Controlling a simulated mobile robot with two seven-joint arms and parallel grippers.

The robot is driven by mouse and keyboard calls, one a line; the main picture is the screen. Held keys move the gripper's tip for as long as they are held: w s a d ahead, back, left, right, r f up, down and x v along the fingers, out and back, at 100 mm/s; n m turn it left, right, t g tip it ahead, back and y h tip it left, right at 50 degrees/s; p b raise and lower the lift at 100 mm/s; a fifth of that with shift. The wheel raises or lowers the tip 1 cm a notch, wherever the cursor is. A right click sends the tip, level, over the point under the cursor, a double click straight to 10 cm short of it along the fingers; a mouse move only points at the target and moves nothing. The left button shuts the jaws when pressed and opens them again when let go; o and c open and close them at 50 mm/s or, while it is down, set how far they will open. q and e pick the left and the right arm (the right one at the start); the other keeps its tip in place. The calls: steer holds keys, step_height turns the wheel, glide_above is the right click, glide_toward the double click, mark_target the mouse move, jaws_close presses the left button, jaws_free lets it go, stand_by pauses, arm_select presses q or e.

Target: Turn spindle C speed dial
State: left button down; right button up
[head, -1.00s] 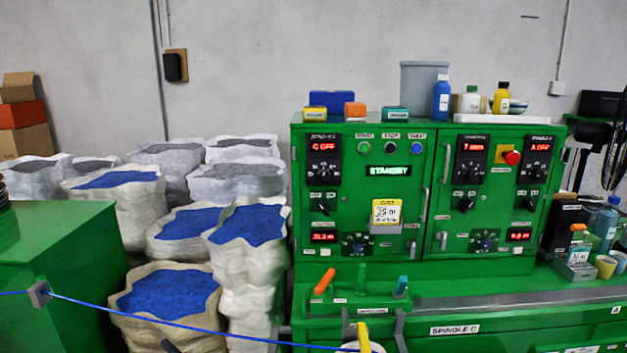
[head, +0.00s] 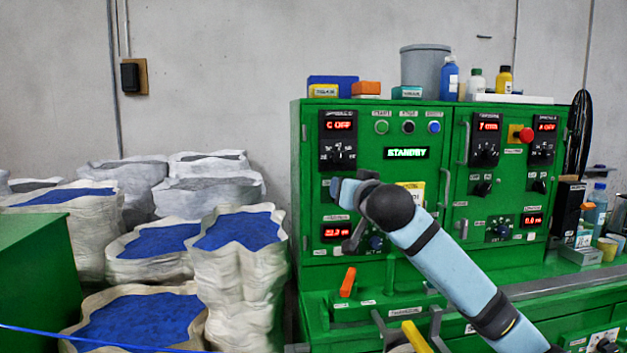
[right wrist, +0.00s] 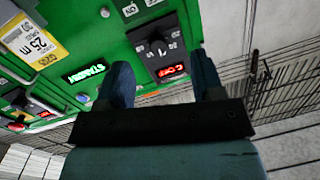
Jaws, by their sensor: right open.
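The spindle C speed dial (head: 338,156) is a black knob on a black plate at the upper left of the green cabinet, under a red display (head: 340,126) reading C OFF. In the right wrist view the dial (right wrist: 156,47) shows upside down, ahead of and between my open fingers. My right gripper (head: 346,212) is in front of the cabinet, below the dial in the head view. In the right wrist view the gripper (right wrist: 163,78) is empty and apart from the dial. My left gripper is not in view.
The green cabinet (head: 285,335) carries other dials, buttons and a STANDBY display (head: 406,153). An orange lever (head: 348,283) stands below my arm. Sacks of blue pellets (head: 238,232) stand at left. A blue cable (head: 90,340) crosses the lower left.

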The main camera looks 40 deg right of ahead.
mark_target(341, 158)
step_height(341, 158, up, 4)
steer(key=d+m+h, duration=0.1)
steer(key=d+m, duration=0.1)
steer(key=x, duration=1.2)
steer(key=shift+w+d+r+p, duration=0.15)
steer(key=shift+w+r+p, duration=0.1)
steer(key=shift+r+p, duration=0.15)
steer(key=c, duration=0.9)
